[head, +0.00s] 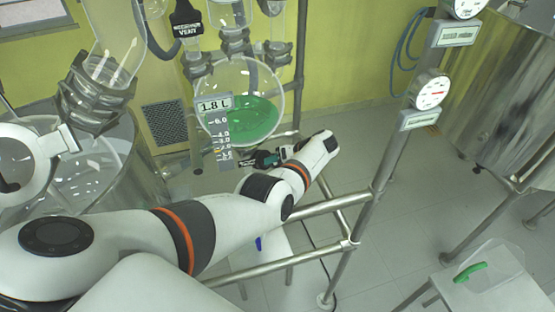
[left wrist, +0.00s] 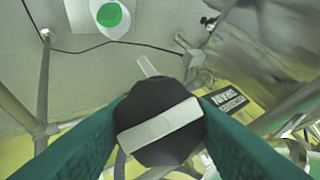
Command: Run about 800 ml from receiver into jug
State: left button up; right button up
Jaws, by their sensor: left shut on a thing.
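The round glass receiver (head: 270,83) hangs in the middle of the head view with green liquid (head: 245,122) in its lower part. A label on it reads 1.8 L above a printed scale. My left gripper (head: 262,158) is just below the receiver. In the left wrist view its teal fingers are shut on a black drain knob (left wrist: 160,150) with a pale bar across it. A pale spout (left wrist: 147,66) shows beyond the knob. A vessel with green liquid (left wrist: 110,15), apparently a jug, stands below on a white surface. I cannot tell whether liquid is flowing.
A clear jug with a green handle (head: 470,271) stands on a white stool at the lower right. Another white stool (head: 275,272) is partly hidden under my arm. Metal frame rails (head: 320,206) run close to my arm. A black tag (head: 187,22) reads vent.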

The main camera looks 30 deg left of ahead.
pick_arm(q)
jog(key=shift+s+f+m, duration=0.15)
jog(key=shift+f+m, duration=0.05)
jog(key=shift+m, duration=0.4)
jog(key=o, duration=1)
jog(key=shift+a, duration=0.1)
jog(key=shift+r, duration=0.1)
jog(key=v, duration=1.2)
jog(key=shift+w, duration=0.3)
